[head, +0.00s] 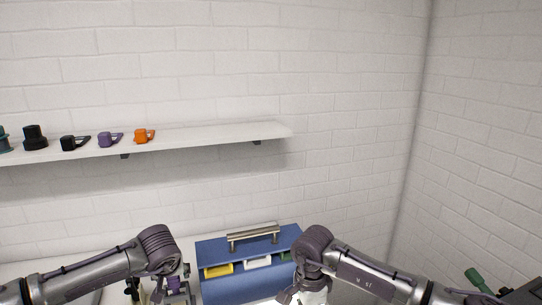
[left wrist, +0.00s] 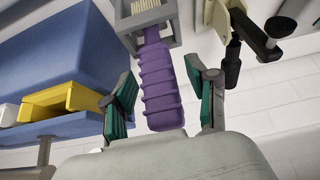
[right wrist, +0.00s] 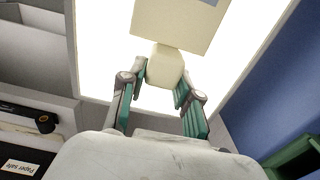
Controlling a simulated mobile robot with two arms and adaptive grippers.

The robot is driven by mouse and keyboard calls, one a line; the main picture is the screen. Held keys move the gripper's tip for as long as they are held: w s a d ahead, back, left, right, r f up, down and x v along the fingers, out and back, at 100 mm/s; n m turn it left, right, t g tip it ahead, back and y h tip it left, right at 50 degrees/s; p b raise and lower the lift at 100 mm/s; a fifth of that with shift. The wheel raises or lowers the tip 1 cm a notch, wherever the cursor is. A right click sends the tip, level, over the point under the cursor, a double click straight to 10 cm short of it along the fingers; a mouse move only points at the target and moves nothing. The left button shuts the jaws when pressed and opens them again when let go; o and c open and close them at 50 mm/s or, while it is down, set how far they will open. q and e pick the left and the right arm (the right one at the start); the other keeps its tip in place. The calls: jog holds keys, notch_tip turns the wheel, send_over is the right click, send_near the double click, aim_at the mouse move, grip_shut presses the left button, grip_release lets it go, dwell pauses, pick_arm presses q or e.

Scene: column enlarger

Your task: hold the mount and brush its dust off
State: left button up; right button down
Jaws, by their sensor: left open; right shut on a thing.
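The brush's ridged purple handle (left wrist: 163,90) hangs from a grey square frame (left wrist: 150,20), with pale bristles showing inside it. My left gripper (left wrist: 165,100) is open, with one finger on each side of the handle and gaps visible. In the head view my left gripper (head: 168,284) is low and partly cut off. My right gripper (right wrist: 163,84) is shut on the narrow cream tab of the mount (right wrist: 178,25), a square cream plate with a grey-blue patch at the top edge. Dust on the mount cannot be made out.
A blue case (head: 240,268) with yellow, white and green trays stands between my arms. A bright white panel (right wrist: 105,45) lies behind the mount. A black clamp-like part (left wrist: 245,35) is beside the left gripper. A wall shelf (head: 215,137) holds several small coloured items.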

dwell(0.8)
pick_arm(q)
grip_shut()
jog(key=shift+r, duration=0.15)
dwell(0.3)
jog(key=shift+r, duration=0.85)
jog(key=shift+r, duration=2.65)
